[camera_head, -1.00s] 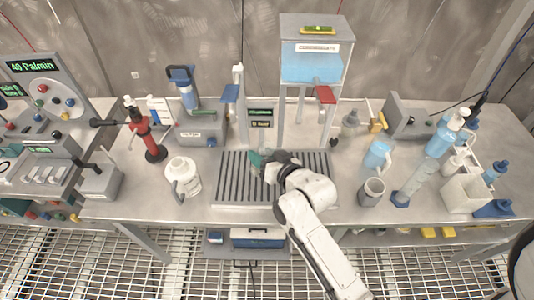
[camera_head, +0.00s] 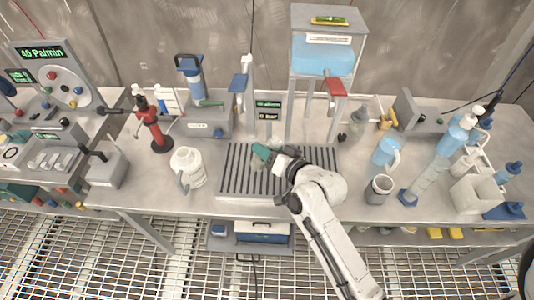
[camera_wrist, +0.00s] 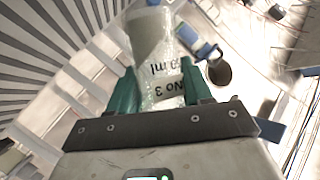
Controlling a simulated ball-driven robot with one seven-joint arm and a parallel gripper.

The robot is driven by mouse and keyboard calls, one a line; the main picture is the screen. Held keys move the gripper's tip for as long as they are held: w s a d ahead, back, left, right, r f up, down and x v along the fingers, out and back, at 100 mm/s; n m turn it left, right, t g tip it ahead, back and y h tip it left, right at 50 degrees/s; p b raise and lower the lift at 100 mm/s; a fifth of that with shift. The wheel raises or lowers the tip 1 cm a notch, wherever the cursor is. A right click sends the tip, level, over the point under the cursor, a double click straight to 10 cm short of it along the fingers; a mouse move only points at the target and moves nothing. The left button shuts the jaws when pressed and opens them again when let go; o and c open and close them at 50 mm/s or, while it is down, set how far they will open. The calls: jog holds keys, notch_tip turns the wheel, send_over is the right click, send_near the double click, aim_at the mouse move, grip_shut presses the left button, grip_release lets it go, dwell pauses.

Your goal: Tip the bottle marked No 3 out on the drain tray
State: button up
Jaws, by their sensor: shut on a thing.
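My gripper (camera_wrist: 158,92) is shut on the clear bottle (camera_wrist: 150,50), with a green finger on each side of it. The label "NO 3" and a volume in ml read upside down in the wrist view. The bottle's far end points away from the gripper; whether liquid is inside I cannot tell. In the head view, my gripper (camera_head: 264,154) is over the slatted grey drain tray (camera_head: 232,183), and the bottle is mostly hidden by the fingers and arm. The tray's slats also show at the left of the wrist view (camera_wrist: 40,45).
A white jug (camera_head: 188,168) stands left of the tray, with a red stand (camera_head: 154,128) behind it. A dispenser with a blue tank (camera_head: 322,58) rises behind the tray. A grey cup (camera_head: 378,189) and a blue bottle (camera_head: 386,151) stand to the right.

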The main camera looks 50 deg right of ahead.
jog(key=shift+a+f+m+t+y+b, duration=0.1)
jog(key=shift+f+m+t+y+b, duration=0.2)
jog(key=shift+m+b, duration=0.45)
jog(key=shift+f+m+b, duration=0.2)
jog(key=shift+m+b, duration=0.15)
jog(key=shift+f+m+t+b, duration=0.2)
jog(key=shift+m+t+b, duration=0.2)
jog(key=shift+m+b, duration=0.25)
jog(key=shift+r+y, duration=0.1)
jog(key=shift+y, duration=0.2)
jog(key=shift+f+m+b, duration=0.25)
jog(key=shift+b, duration=0.2)
jog(key=shift+f+m+t+b, duration=0.3)
jog(key=shift+m+b, duration=0.2)
jog(key=shift+b, duration=0.25)
